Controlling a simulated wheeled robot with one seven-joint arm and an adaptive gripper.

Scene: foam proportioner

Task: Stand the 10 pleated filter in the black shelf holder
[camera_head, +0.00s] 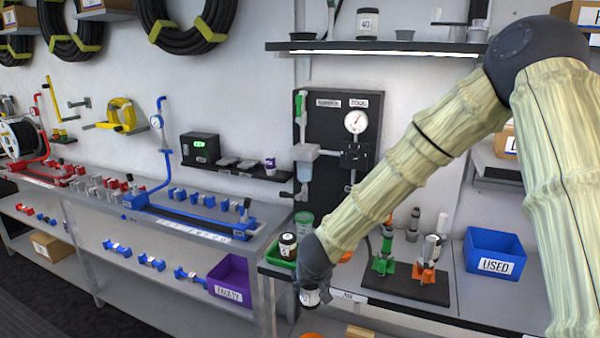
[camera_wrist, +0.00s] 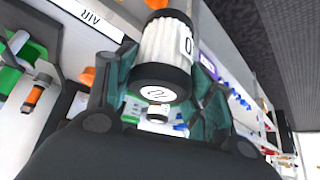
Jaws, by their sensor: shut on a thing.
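The pleated filter (camera_wrist: 165,42) is white with black end caps; in the wrist view part of its number shows, ending in 0. My gripper (camera_wrist: 164,82) is shut on it, one finger on each side. In the head view my gripper (camera_head: 312,284) points down at the front edge of the bench, with the filter (camera_head: 311,297) under it. On the high shelf, a low black holder (camera_head: 303,36) and a smaller black one (camera_head: 404,35) look empty. A filter marked 40 (camera_head: 367,24) stands between them. I cannot tell which is the named holder.
A green tray (camera_head: 272,256) with another black-capped filter (camera_head: 288,246) sits just left of my gripper. A black panel with a gauge (camera_head: 356,122) stands behind. Green and orange fittings (camera_head: 384,252) and a blue USED bin (camera_head: 494,254) are at right. My arm crosses the right side.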

